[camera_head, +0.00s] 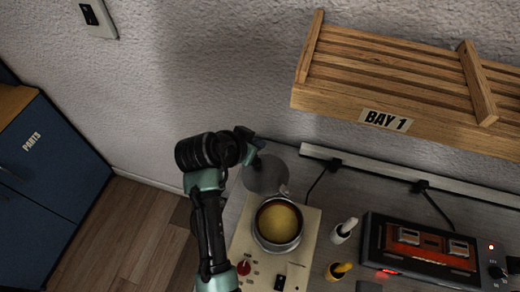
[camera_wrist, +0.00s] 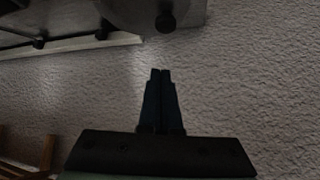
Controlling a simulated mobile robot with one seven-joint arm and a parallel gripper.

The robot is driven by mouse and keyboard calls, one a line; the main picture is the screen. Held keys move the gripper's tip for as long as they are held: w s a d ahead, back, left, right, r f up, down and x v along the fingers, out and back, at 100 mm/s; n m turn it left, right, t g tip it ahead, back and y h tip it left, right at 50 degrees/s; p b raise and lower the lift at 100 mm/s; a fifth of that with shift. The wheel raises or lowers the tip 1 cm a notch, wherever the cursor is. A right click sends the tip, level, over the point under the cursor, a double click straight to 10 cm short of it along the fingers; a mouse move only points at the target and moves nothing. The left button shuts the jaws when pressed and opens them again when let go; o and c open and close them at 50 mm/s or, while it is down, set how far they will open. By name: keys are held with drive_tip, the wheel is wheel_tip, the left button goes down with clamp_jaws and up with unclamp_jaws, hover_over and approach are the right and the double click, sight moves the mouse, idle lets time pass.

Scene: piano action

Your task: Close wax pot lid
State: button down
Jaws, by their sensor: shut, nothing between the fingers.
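The wax pot (camera_head: 258,228) stands open on a cream-coloured panel, with yellow wax (camera_head: 279,223) showing inside. Its round grey lid (camera_head: 265,174) is raised behind the pot, towards the wall. The lid also shows at the top edge of the wrist view (camera_wrist: 135,12), with a dark knob (camera_wrist: 166,21) on it. My gripper (camera_wrist: 160,72) is shut and empty, its fingers apart from the knob in the wrist view. In the head view my gripper (camera_head: 252,152) is by the lid's upper left edge, partly hidden by my wrist; I cannot tell whether it touches.
A wooden slatted shelf (camera_head: 395,85) marked BAY 1 juts from the wall at the upper right. White and yellow handled tools (camera_head: 342,231) and a black device (camera_head: 420,248) stand right of the pot. A pale rail (camera_head: 400,176) and cables run along the wall.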

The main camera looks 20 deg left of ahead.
drive_tip(key=p, duration=0.1)
hover_over(262, 160)
drive_tip(key=w, duration=0.2)
wheel_tip(262, 160, down, 5)
drive_tip(key=shift+s+p, duration=0.95)
drive_tip(key=shift+s, duration=0.05)
drive_tip(key=shift+s+a+f+p, duration=0.2)
drive_tip(key=shift+s+p, duration=0.1)
drive_tip(key=shift+s, duration=0.4)
drive_tip(key=shift+f, duration=0.1)
drive_tip(key=shift+a, duration=0.1)
